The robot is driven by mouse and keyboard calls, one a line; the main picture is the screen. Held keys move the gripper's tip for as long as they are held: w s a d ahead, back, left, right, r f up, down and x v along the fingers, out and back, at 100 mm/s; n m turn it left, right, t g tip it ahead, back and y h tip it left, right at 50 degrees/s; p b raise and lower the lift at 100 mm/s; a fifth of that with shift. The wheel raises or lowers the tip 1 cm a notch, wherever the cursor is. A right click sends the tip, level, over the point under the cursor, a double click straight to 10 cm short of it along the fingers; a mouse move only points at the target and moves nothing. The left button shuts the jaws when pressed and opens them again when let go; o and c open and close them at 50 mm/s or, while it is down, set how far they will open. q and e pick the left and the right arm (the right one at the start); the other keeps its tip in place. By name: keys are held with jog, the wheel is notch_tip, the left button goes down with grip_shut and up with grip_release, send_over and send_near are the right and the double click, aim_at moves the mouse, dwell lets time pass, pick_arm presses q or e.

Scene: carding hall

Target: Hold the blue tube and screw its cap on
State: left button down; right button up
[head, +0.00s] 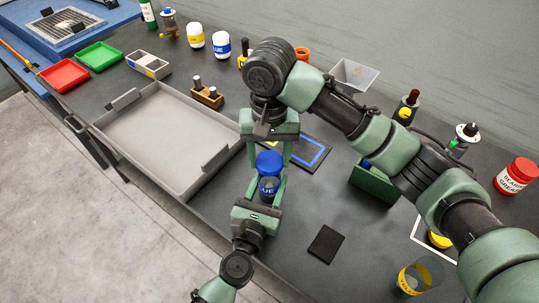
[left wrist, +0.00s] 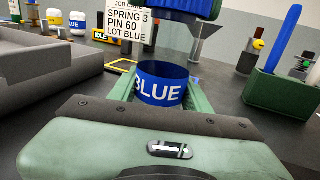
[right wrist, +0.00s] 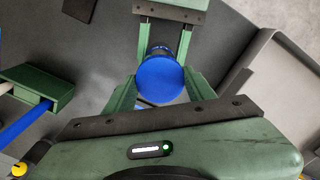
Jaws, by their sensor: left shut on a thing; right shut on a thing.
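The blue tube (head: 268,187) stands upright in my left gripper (head: 262,195), which comes up from below in the head view and is shut on it. Its blue label band (left wrist: 163,88) reads BLUE in the left wrist view. The blue cap (head: 268,160) is above the tube, shut between the fingers of my right gripper (head: 268,152), which reaches down from above. The cap's round top (right wrist: 160,80) faces the right wrist camera and hides much of the tube. A gap shows between cap and label band; I cannot tell whether the cap touches the tube's rim.
A large grey tray (head: 165,140) lies left of the grippers. A blue-outlined mat (head: 315,150) and a green holder (head: 374,184) are to the right. A dark pad (head: 326,244) and a yellow-banded clear tube (head: 418,277) are nearer the front. Bare table lies between them.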

pick_arm(q)
jog(key=shift+f, duration=0.1)
pick_arm(e)
jog(key=m, duration=0.8)
jog(key=shift+m, duration=0.4)
jog(key=m, duration=0.7)
jog(key=o, duration=1.3)
jog(key=shift+r, duration=2.25)
jog(key=shift+c, duration=0.4)
